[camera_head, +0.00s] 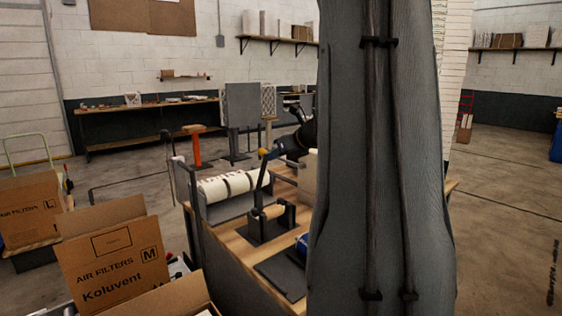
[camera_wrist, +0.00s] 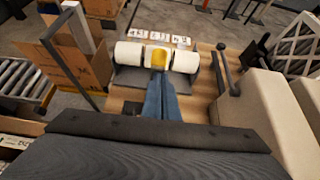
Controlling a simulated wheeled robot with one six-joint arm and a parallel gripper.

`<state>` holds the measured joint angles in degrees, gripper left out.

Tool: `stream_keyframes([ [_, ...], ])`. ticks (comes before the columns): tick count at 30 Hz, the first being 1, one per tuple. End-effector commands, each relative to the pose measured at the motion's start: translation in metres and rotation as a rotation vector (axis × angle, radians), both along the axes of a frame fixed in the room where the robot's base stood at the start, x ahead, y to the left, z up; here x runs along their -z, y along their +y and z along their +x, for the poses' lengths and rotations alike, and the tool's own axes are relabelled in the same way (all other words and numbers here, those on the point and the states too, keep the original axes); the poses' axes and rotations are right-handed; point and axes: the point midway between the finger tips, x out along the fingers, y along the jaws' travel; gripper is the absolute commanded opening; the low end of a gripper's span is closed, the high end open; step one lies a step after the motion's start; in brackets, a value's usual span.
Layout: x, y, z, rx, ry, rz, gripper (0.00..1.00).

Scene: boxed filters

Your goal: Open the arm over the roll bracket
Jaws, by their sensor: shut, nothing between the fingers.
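In the head view a small dark bracket (camera_head: 288,215) with a wooden spindle (camera_head: 268,212) stands on the wooden bench. A thin dark arm (camera_head: 256,188) stands nearly upright at its left side. My gripper (camera_head: 266,153) is shut, its yellow tip by the upper end of that arm; I cannot tell whether they touch. In the wrist view my blue fingers (camera_wrist: 160,68) are together and empty, overlapping a white roll (camera_wrist: 130,54) with dark bands. The roll (camera_head: 230,186) lies behind the bracket in the head view.
Open cardboard boxes (camera_head: 110,260) stand at the front left. A dark upright bar (camera_wrist: 77,77) is left of the roll. Beige blocks (camera_wrist: 255,105) crowd the right of the wrist view. My own column hides the bench's right side in the head view.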

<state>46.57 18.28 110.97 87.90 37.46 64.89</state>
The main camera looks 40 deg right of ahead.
Motion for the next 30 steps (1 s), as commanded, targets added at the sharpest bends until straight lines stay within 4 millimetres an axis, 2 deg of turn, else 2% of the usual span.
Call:
stream_keyframes([
  [6,-0.010,0.000,0.018,-0.001,-0.001,0.000,0.00],
  [12,-0.013,0.000,0.026,-0.001,0.000,0.000,0.00],
  [30,-0.013,0.000,0.025,-0.001,0.000,0.001,0.00],
])
